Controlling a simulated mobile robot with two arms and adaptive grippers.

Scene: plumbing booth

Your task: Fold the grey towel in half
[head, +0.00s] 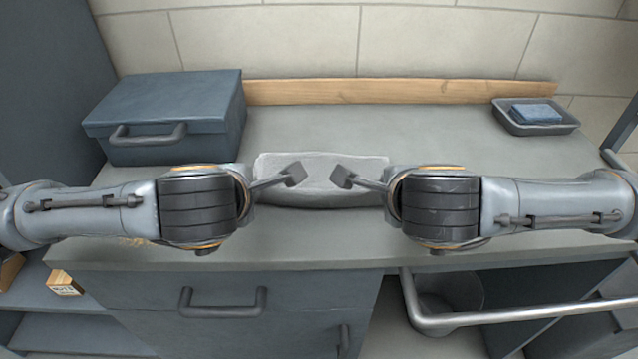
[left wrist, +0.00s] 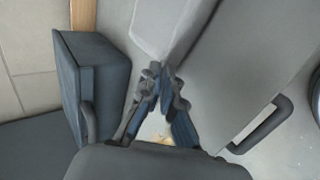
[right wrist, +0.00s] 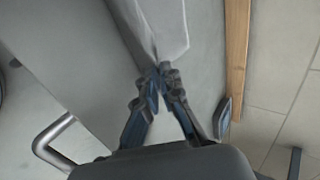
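The grey towel (head: 320,165) lies across the middle of the counter, its front part darker and curved as if raised. My left gripper (head: 295,174) and my right gripper (head: 343,176) face each other over it, a small gap apart. In the left wrist view the towel (left wrist: 165,25) narrows into the fingertips (left wrist: 160,75), which are closed together. In the right wrist view the towel (right wrist: 160,22) shows a crease running to the closed fingertips (right wrist: 160,76). Both grippers appear shut on the towel; the pinched cloth itself is mostly hidden.
A blue-grey toolbox (head: 170,110) stands at the back left. A tray (head: 535,127) with a blue sponge (head: 537,113) sits at the back right. A wooden strip (head: 400,92) runs along the wall. The counter (head: 420,135) behind the towel is clear. Handles project below the front edge.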

